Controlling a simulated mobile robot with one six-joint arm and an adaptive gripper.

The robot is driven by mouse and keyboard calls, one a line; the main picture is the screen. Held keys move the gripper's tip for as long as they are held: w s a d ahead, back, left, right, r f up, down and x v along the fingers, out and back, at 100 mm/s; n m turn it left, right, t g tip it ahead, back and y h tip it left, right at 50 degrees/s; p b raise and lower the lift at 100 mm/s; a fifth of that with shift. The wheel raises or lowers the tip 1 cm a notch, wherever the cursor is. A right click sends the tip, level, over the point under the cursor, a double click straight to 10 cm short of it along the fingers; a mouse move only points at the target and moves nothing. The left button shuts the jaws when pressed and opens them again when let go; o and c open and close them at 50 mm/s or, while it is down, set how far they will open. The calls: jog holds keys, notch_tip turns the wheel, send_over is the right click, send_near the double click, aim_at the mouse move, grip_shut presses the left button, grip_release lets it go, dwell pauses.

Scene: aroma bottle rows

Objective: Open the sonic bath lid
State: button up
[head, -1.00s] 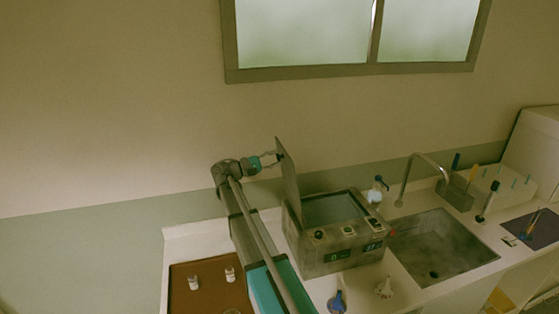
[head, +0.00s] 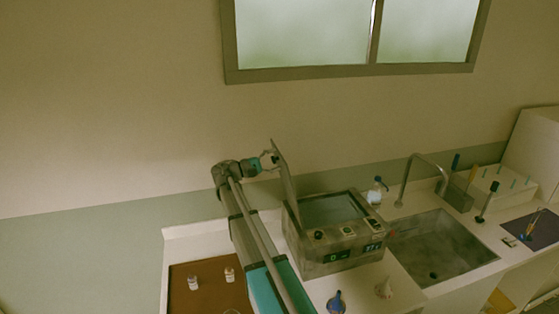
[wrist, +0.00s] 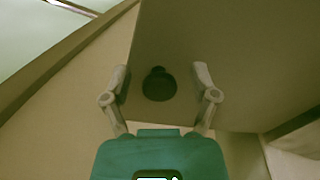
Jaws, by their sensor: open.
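The sonic bath (head: 330,262) is a grey metal box with dials and a lit display on its front. Its lid (head: 285,180) stands raised, close to upright, at the left side of the box, and the basin shows open. My gripper (head: 271,160) is at the upper part of the lid, on its left, outer side. In the wrist view the open fingers (wrist: 160,88) are spread to either side of a dark round knob (wrist: 159,84) on the lid (wrist: 222,62), apart from it.
A sink (head: 440,250) with a tap (head: 424,160) lies right of the bath, and a spray bottle (head: 375,192) stands behind. A blue funnel-like item (head: 336,303) and a pale one (head: 384,288) are in front. Small bottles (head: 229,274) stand on a brown tray (head: 207,292) at left.

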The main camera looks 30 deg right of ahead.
jog(key=f+b+v, duration=0.1)
jog(key=b+v, duration=0.2)
jog(key=v, duration=1.3)
jog(key=shift+b, duration=0.3)
dwell(1.5)
jog(key=shift+d, duration=0.2)
dwell(0.4)
jog(key=s+f+t+y+b, duration=0.3)
jog(key=s+f+y, duration=0.6)
jog(key=s+f, duration=0.7)
jog(key=s+a+f+m+t+y+b, duration=0.1)
jog(key=s+a+f+y+b, duration=0.1)
jog(key=s+a+f+y, duration=0.8)
jog(key=a+f, duration=0.1)
jog(key=a, duration=0.2)
jog(key=shift+s+a+m+t+b, duration=0.25)
jog(key=shift+s+m+t+b, duration=0.05)
jog(key=shift+s+t, duration=0.1)
jog(key=shift+f, duration=0.1)
